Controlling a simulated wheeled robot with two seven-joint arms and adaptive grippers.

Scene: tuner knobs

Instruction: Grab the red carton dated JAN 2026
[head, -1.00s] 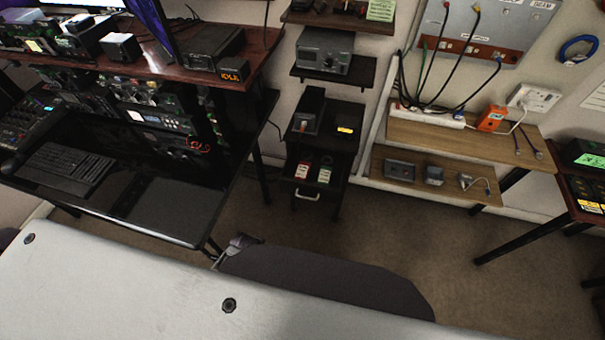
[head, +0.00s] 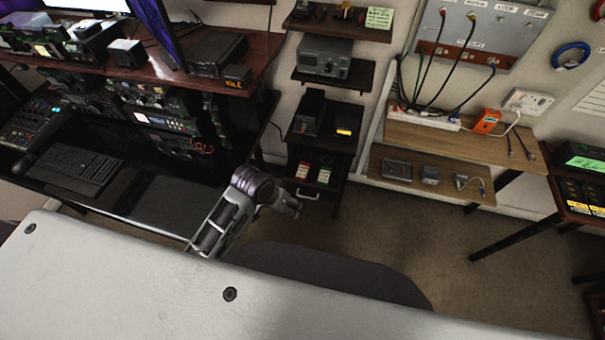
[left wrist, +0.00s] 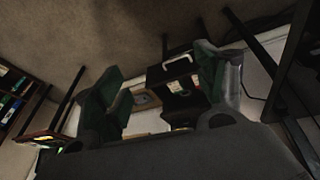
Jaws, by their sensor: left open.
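A small red carton (head: 302,170) with a white label stands on a low shelf of the dark cabinet (head: 322,143). A dark carton with a pale green label (head: 325,172) stands just right of it. The dates are too small to read. My left gripper (head: 291,205) is in front of and below the shelf, apart from the cartons. In the left wrist view its two fingers (left wrist: 165,88) are spread and empty, with the cabinet handle (left wrist: 177,57) between them. The cartons are not clear there. My right gripper is not in view.
A drawer handle (head: 308,196) sits below the cartons. A dark desk (head: 175,205) stands left of the cabinet, a wooden shelf unit (head: 430,180) right of it.

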